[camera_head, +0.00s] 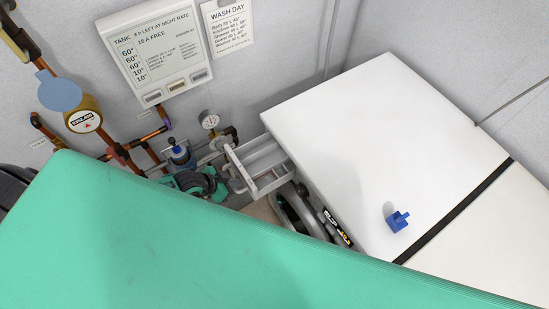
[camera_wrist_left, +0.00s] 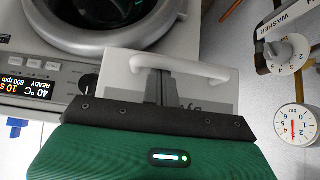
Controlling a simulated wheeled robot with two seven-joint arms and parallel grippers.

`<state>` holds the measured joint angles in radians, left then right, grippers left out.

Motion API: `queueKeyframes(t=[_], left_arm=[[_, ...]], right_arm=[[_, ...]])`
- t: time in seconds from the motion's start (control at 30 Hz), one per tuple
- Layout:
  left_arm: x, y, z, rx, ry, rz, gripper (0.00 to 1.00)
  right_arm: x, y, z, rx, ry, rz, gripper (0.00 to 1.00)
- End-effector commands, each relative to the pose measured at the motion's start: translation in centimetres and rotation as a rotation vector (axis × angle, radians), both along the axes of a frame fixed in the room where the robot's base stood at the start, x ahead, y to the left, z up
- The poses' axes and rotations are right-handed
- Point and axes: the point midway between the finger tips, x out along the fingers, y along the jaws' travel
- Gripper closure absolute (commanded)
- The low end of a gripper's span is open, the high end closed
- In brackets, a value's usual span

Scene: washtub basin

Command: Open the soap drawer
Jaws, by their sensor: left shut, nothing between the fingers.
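The soap drawer (camera_head: 262,160) stands pulled out of the washing machine, with its open compartments visible from above. Its white front and arched handle (camera_wrist_left: 205,69) fill the middle of the left wrist view. My left gripper (camera_head: 224,181) is at the drawer's front, left of it in the head view. Its dark fingers (camera_wrist_left: 160,85) are together and empty, within the arch of the handle in the left wrist view. Whether they touch the handle I cannot tell. My right gripper is not in view.
The white washing machine top (camera_head: 390,130) carries a small blue object (camera_head: 397,221). Copper pipes, a round gauge (camera_head: 209,120) and a valve stand close behind my left gripper. The washer door (camera_wrist_left: 105,20) is beside the drawer. A wall panel (camera_head: 155,45) hangs behind.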

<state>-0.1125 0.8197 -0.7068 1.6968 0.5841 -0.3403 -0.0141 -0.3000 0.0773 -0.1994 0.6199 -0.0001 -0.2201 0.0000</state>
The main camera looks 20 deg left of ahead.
Motion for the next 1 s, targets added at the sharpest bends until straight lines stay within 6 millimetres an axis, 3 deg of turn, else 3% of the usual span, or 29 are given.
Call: queueKeyframes(t=[0.47, 1.0], left_arm=[[-0.2, 0.2, 0.4, 0.001, 0.001, 0.0, 1.0], [-4.0, 3.1, 6.0, 0.002, 0.001, 0.001, 1.0]], right_arm=[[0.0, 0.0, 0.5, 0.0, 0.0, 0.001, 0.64], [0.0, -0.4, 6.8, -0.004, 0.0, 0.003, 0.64]])
